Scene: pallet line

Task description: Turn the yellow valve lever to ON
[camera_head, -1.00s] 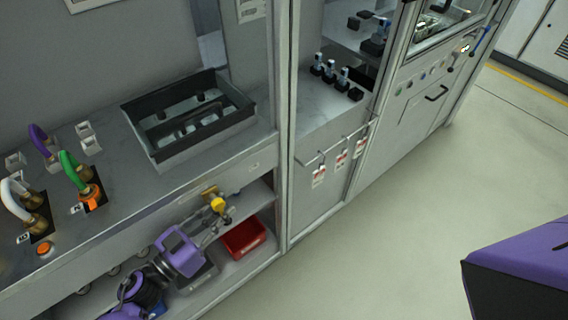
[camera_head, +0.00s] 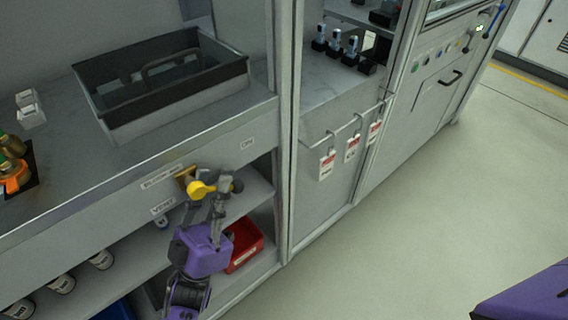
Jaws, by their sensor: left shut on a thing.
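The yellow valve lever (camera_head: 201,189) sits on a brass fitting on the front face of the bench, just below the worktop edge. It points right and slightly down from the fitting. My left gripper (camera_head: 226,185) reaches up from below, in front of the open lower shelf. It is shut on the yellow valve lever, with its grey fingers around the lever's right end and partly hiding it. My right gripper is not in view.
A red bin (camera_head: 243,251) stands on the lower shelf close behind my left gripper. A dark tray (camera_head: 172,117) rests on the worktop. A cabinet post (camera_head: 285,150) stands to the right.

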